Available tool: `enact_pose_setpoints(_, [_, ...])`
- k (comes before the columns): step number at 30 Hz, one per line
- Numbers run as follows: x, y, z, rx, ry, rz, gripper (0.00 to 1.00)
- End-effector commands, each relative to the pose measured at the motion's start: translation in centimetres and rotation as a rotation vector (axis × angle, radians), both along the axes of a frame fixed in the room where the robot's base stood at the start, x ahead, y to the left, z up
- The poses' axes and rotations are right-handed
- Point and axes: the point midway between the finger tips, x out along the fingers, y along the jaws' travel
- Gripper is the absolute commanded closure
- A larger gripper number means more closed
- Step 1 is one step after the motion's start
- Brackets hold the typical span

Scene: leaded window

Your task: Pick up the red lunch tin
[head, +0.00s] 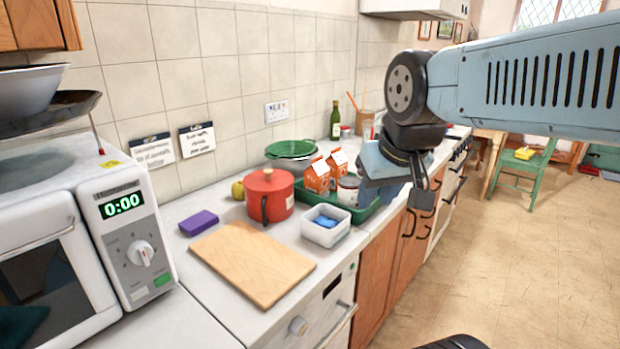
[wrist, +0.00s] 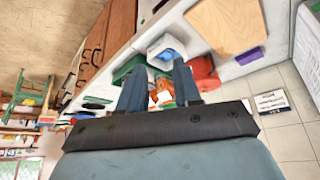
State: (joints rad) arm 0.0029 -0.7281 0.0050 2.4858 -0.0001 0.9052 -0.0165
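No thing in view is clearly a lunch tin. A round red pot (head: 269,196) with a wooden knob and dark handle stands on the counter behind the wooden board; it also shows in the wrist view (wrist: 203,74), partly behind a finger. A small red thing (head: 588,171) lies far off near the green chair, too small to identify. My gripper (head: 393,187) is raised above the counter's front edge, right of the pot and apart from it. In the wrist view its two fingers (wrist: 160,85) stand apart with nothing held; cartons show beyond the gap.
A green tray (head: 362,214) holds orange cartons (head: 317,176) and a can. A white tub (head: 326,226) with a blue thing inside, a wooden board (head: 250,262) and a purple block (head: 198,222) are nearby. A microwave (head: 75,250) stands left. The floor (head: 500,270) at right is clear.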

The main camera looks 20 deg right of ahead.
Motion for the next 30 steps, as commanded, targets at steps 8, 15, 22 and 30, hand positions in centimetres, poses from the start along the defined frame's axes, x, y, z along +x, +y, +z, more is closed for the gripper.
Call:
enact_pose_setpoints(8, [4.6,1.8,0.1,-0.065,0.106,0.106,0.67])
enact_pose_setpoints(15, [9.5,2.5,-0.6,-0.115,0.211,0.229,0.67])
enact_pose_setpoints(22, [14.3,3.2,-2.2,-0.142,0.309,0.355,0.67])
enact_pose_setpoints(30, [19.5,4.0,-5.0,-0.149,0.409,0.502,0.67])
